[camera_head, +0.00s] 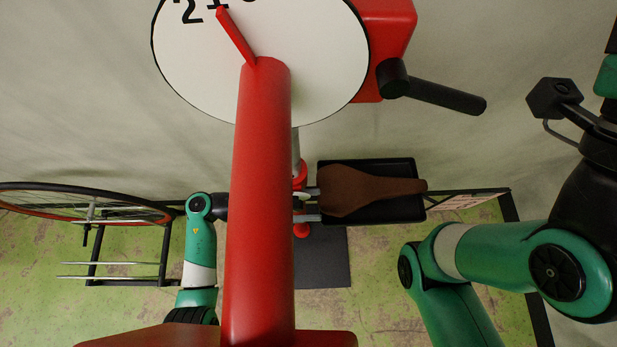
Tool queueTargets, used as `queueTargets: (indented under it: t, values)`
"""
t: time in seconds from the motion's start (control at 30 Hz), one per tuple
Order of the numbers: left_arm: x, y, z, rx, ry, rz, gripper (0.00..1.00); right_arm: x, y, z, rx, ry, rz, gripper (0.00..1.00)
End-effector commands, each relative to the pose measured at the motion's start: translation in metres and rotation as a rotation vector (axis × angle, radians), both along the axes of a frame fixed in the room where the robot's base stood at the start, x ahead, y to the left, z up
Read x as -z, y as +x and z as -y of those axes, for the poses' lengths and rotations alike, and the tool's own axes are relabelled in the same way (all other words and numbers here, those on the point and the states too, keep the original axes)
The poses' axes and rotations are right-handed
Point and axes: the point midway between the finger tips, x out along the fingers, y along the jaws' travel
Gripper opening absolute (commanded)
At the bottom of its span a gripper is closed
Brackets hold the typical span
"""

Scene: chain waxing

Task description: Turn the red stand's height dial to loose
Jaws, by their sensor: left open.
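The red stand shows as a thick red post (262,200) close in front of the camera. A large white disc (310,60) with black numbers and a red pointer (236,36) is at its top end. Behind the post is a grey pole with red fittings (301,231). My left gripper (315,204) comes from the left behind the post, and most of it is hidden. Two grey fingertips, apart, show just right of the post beside the red fittings. A small pale part lies between them; I cannot tell whether they touch it. My right gripper is not clearly in view.
A black lever (440,95) sticks out right of the disc. A brown saddle (365,190) lies over a black tray (400,212) right of the left fingertips. A bicycle wheel (70,205) and rack stand at the left. My right arm fills the lower right.

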Motion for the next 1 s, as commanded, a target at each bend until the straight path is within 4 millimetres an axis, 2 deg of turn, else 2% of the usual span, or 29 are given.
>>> queueTargets:
  t: [0.27, 0.5, 0.6, 0.77, 1.0]
  values:
    - [-0.0004, 0.0001, 0.0034, -0.001, 0.0, 0.0, 0.56, 0.0004, 0.0, 0.0, 0.0, 0.0, 0.0, 0.5]
    - [-0.0004, -0.0002, 0.0032, 0.0, -0.001, 0.0, 0.15, 0.0004, -0.0001, 0.0, 0.0, 0.0, 0.0, 0.5]
    - [-0.0007, -0.0004, 0.0032, 0.002, -0.002, 0.001, 0.0, 0.0003, 0.0, 0.0, 0.0, 0.0, 0.0, 0.5]
    - [-0.0002, -0.001, 0.0034, 0.004, -0.011, 0.0, 0.0, 0.0015, 0.0, 0.0, 0.0, 0.0, 0.0, 0.5]
    - [-0.0051, -0.0014, 0.0031, 0.006, -0.13, 0.005, 0.0, 0.0086, 0.0, -0.0001, 0.0, 0.0, 0.0, 0.5]
